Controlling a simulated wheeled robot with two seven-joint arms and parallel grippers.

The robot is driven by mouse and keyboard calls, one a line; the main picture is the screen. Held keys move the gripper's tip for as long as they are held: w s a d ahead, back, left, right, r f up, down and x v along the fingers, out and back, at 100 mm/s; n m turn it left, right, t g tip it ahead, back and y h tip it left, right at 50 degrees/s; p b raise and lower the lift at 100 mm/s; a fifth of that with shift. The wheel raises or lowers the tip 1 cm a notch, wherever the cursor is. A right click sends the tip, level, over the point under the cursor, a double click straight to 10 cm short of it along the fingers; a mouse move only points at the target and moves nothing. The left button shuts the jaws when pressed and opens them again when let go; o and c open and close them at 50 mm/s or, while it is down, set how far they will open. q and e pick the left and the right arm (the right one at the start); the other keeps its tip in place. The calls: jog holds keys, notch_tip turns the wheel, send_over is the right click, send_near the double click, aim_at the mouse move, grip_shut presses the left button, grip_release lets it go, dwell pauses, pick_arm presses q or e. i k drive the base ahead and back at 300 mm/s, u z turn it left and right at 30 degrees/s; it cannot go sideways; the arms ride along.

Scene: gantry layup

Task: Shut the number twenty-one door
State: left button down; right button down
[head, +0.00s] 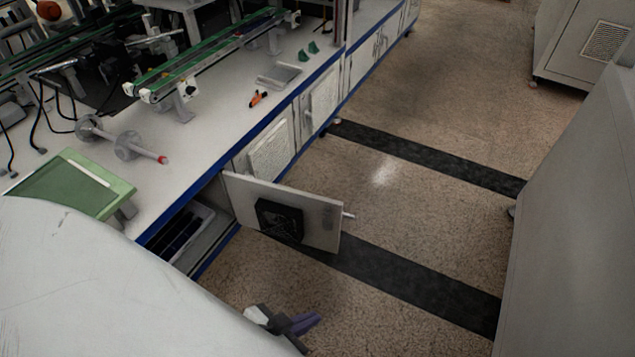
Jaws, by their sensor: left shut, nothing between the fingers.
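One cabinet door (318,217) under the long workbench stands open, swung out into the aisle. It is a pale panel with a black square unit on the face toward me and a small handle at its free right edge. No number is readable on it. Left of it, the open compartment (205,235) shows dark items inside. My left gripper (306,322) is low at the bottom of the picture, in front of the door and apart from it. Its fingers are shut and empty. My right gripper is not in view.
The workbench (205,150) with a blue edge carries a green-edged conveyor (205,60) and a green tray (70,185). Shut doors (272,152) continue along the bench. A grey cabinet (575,230) stands at the right. The speckled floor between, with dark strips, is clear.

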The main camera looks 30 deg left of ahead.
aim_at(251, 198)
jog(key=i, duration=3.5)
jog(key=u, duration=4.1)
